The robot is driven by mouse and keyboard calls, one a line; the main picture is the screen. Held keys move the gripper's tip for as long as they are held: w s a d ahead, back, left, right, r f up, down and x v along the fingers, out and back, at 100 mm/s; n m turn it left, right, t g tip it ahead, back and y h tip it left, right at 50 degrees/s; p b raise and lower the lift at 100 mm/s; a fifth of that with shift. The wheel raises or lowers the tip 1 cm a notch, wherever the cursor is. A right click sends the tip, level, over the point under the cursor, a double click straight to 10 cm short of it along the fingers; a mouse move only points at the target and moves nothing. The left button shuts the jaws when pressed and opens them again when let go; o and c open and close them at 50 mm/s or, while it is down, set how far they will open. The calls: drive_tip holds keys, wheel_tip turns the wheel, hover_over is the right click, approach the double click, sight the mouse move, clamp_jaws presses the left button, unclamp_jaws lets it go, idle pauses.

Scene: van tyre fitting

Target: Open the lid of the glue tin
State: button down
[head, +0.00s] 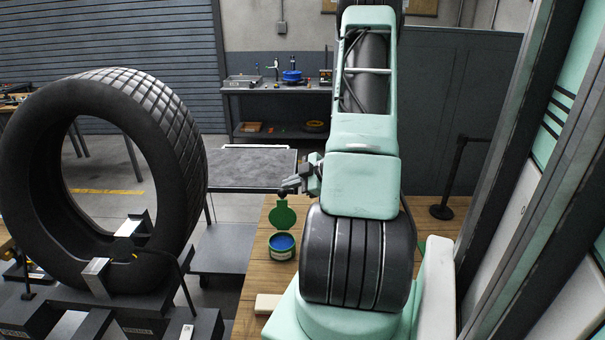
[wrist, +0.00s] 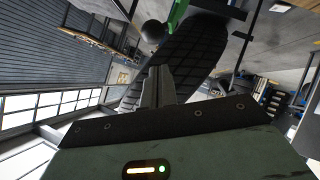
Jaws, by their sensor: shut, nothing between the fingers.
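The glue tin (head: 282,250) is a small green tin with a pale label and blue glue visible inside, standing on the wooden bench top. Its green lid (head: 283,216) is raised, standing upright at the far side of the tin's mouth. My gripper (head: 288,187) is shut and empty, at the top end of the raised lid; whether they touch I cannot tell. In the wrist view the shut fingers (wrist: 158,82) point toward a dark ball-shaped knob (wrist: 153,32) beside a green strip (wrist: 179,12), which looks like part of the lid.
A large tyre (head: 165,115) stands on a dark stand at left. A pale block (head: 267,303) lies on the wooden bench (head: 255,272) in front of the tin. A grey table (head: 250,168) is behind. My arm hides the bench's right part.

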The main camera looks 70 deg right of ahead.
drive_tip(key=shift+w+d+f+p, duration=0.2)
drive_tip(key=shift+w+d+f, duration=0.1)
drive_tip(key=shift+f, duration=0.3)
drive_tip(key=shift+w+d+f+p, duration=0.15)
drive_tip(key=shift+d+f, duration=0.15)
drive_tip(key=shift+f, duration=0.3)
drive_tip(key=d, duration=0.1)
drive_tip(key=w+d, duration=0.1)
drive_tip(key=d, duration=0.1)
drive_tip(key=shift+w+f+b, duration=0.15)
drive_tip(key=shift+f+b, duration=0.05)
drive_tip(key=shift+b, duration=0.15)
